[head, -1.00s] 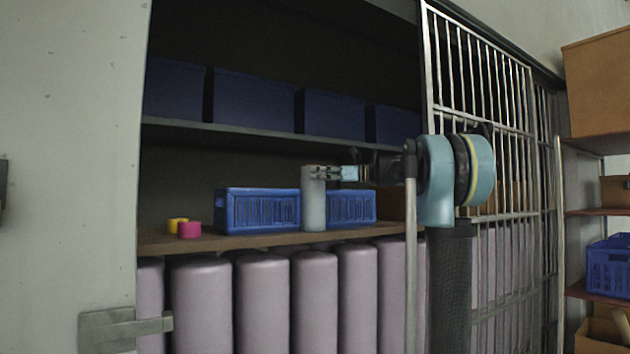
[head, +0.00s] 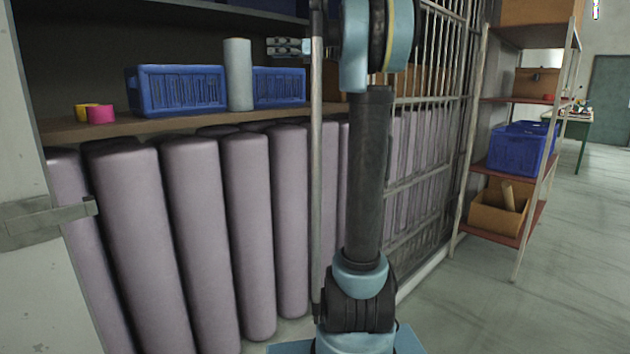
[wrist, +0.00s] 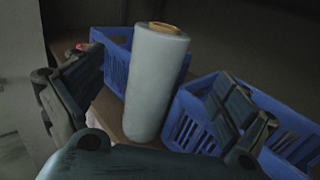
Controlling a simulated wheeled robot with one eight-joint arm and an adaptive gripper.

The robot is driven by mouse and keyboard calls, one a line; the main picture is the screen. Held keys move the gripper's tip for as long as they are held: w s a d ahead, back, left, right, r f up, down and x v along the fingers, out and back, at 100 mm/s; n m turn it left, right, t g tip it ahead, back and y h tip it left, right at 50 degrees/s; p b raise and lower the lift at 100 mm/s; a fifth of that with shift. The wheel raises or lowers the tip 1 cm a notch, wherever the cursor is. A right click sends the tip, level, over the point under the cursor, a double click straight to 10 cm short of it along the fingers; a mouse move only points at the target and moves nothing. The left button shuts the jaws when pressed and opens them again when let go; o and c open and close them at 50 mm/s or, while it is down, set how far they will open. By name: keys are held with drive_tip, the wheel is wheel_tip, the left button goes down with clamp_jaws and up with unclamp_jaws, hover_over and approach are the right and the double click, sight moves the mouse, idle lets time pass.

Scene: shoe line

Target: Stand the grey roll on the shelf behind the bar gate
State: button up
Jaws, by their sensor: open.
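The grey roll (head: 238,75) stands upright on the wooden shelf (head: 75,132), in front of the gap between two blue crates. In the wrist view the roll (wrist: 156,82) stands between my open fingers, its top end showing a yellowish core. My gripper (head: 290,47) is to the right of the roll in the head view, apart from it and empty. In the wrist view my gripper (wrist: 150,98) has its fingers spread wide on both sides of the roll. The bar gate (head: 430,140) is to the right of the shelf opening.
Blue crates (head: 178,90) (head: 279,87) stand on the shelf behind the roll. A yellow and a pink tape roll (head: 100,114) lie at the left. Tall mauve rolls (head: 190,230) fill the space below. A rack (head: 498,100) stands at right, with open floor beyond.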

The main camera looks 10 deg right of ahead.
drive_tip(key=s+a+f+n+h, duration=0.1)
drive_tip(key=s+f+n+h, duration=0.2)
drive_tip(key=s+f, duration=0.55)
drive_tip(key=s+f+n+g+h, duration=0.1)
drive_tip(key=s+f+n+h, duration=0.3)
drive_tip(key=f, duration=0.7)
drive_tip(key=s+a+f+n+h, duration=0.1)
drive_tip(key=s+f+n, duration=0.1)
drive_tip(key=s+f, duration=0.7)
drive_tip(key=s+d+f+n+h, duration=0.3)
drive_tip(key=s+d+f, duration=0.2)
drive_tip(key=f, duration=0.5)
drive_tip(key=s+d+f+n+h, duration=0.3)
drive_tip(key=s+f, duration=0.3)
drive_tip(key=f, duration=0.4)
drive_tip(key=s+d+f+n+h, duration=0.3)
drive_tip(key=s+d+f+n, duration=0.2)
drive_tip(key=f, duration=0.5)
drive_tip(key=shift+s+d+f+h, duration=0.2)
drive_tip(key=shift+s+d+h, duration=0.1)
drive_tip(key=shift+s+d, duration=0.4)
drive_tip(key=shift+w+d, duration=0.1)
drive_tip(key=shift+w+f, duration=0.2)
drive_tip(key=shift+w, duration=0.2)
drive_tip(key=shift+c, duration=0.6)
